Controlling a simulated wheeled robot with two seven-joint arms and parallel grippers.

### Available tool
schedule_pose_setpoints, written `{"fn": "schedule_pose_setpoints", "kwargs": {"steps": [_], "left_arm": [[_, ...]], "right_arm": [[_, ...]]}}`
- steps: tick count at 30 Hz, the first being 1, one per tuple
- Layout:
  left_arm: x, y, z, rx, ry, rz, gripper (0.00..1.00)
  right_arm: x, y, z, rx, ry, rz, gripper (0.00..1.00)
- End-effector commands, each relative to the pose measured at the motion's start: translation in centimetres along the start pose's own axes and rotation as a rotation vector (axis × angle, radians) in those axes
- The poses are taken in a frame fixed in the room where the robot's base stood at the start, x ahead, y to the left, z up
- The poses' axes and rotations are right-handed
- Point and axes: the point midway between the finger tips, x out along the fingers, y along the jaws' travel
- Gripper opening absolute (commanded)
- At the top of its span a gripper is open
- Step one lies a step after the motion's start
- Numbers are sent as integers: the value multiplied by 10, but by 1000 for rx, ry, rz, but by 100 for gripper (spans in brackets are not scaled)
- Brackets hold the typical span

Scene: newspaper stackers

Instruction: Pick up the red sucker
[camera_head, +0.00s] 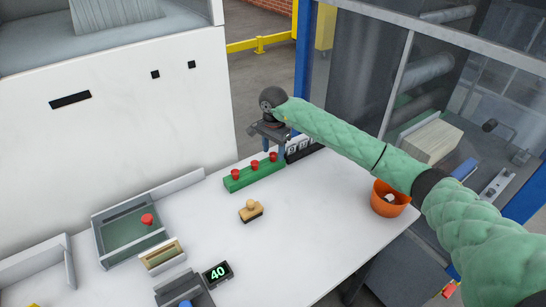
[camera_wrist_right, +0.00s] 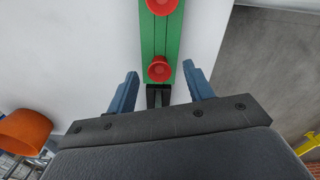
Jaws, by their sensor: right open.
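Three red suckers stand in a row on a green block (camera_head: 254,178) on the white table. They are the left one (camera_head: 235,175), the middle one (camera_head: 254,165) and the right one (camera_head: 273,157). My right gripper (camera_head: 266,146) is open and empty by the right end of the row. In the right wrist view its blue fingers (camera_wrist_right: 160,82) are spread, with the nearest red sucker (camera_wrist_right: 159,68) showing just beyond the gap between the tips. A second sucker (camera_wrist_right: 162,5) is farther along the block. My left gripper is not in view.
Another red knob-like piece (camera_head: 147,219) sits in a grey-green tray (camera_head: 101,228). A stamp-like wooden piece (camera_head: 250,211), a display reading 40 (camera_head: 217,273) and an orange bucket (camera_head: 388,203) stand on the table. Black number blocks (camera_head: 298,148) sit beside the gripper.

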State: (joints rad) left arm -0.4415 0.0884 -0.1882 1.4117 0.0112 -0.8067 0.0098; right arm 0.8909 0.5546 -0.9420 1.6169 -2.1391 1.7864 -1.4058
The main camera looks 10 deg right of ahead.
Motion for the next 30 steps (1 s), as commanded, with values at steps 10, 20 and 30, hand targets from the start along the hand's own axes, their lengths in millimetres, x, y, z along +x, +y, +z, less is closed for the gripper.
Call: {"fn": "schedule_pose_setpoints", "kwargs": {"steps": [10,20,30], "left_arm": [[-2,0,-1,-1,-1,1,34],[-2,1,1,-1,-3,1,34],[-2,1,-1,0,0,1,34]], "right_arm": [[13,0,0,-1,0,0,50],[13,0,0,-1,-1,0,4],[-1,0,-1,-1,2,-2,4]]}}
